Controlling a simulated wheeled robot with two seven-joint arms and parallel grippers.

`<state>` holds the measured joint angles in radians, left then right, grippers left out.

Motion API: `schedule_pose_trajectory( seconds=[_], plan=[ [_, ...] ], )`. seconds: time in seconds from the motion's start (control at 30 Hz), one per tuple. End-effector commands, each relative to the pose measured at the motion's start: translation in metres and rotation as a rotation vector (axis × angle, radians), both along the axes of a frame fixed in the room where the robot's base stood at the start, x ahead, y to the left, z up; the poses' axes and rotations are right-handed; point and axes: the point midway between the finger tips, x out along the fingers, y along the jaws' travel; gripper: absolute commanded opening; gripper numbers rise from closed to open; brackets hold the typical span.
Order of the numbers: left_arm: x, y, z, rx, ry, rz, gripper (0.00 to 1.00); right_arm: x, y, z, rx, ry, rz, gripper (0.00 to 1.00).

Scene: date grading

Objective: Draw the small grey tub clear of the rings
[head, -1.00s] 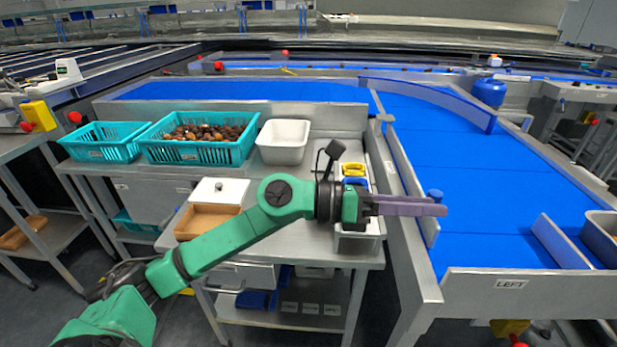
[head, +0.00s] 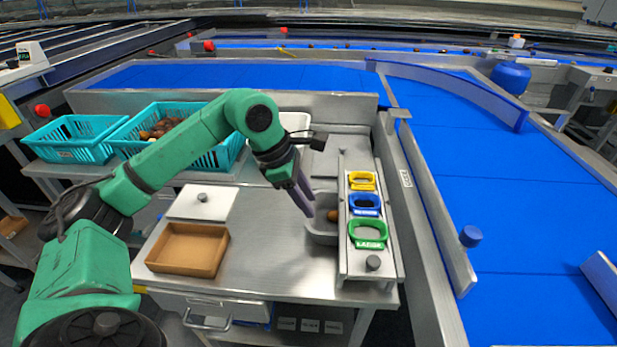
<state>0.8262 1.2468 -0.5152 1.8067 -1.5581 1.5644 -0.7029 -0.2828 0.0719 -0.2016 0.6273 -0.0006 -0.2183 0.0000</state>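The small grey tub (head: 321,238) sits on the steel table, close against the left side of a metal rack (head: 342,262). A brown date (head: 333,215) shows inside it. Yellow (head: 362,173), blue (head: 350,205) and green (head: 353,237) rings stand in a row on the rack, right of the tub. My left gripper (head: 307,208) points down at the tub's left side. My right gripper is not in view.
A brown open box (head: 154,255) and a white lidded box (head: 182,205) stand at the left of the table. Teal crates (head: 95,157) and a white bin (head: 295,121), partly behind my arm, stand farther back. Bare steel lies between the brown box and the tub.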

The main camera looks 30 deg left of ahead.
Motion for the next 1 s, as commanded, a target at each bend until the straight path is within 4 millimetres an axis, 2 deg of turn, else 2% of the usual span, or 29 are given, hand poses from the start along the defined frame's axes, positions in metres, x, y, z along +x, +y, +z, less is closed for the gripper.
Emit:
schedule_pose_trajectory(
  seconds=[0.13,0.33,0.47,0.7,1.0],
  plan=[
    [0.0,-0.001,0.0,-0.002,0.0,-0.002,0.4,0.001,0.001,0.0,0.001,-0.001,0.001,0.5],
    [0.0,-0.001,-0.001,-0.002,0.0,-0.002,0.4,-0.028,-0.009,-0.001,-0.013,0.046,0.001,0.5],
    [0.003,-0.004,-0.01,-0.002,0.002,-0.001,0.4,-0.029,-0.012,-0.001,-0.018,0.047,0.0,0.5],
    [0.014,-0.018,-0.05,-0.005,0.004,-0.003,0.4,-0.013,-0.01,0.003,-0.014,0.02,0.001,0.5],
    [0.029,-0.036,-0.105,-0.006,0.003,-0.003,0.4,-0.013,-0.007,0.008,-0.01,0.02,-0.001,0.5]
  ],
)
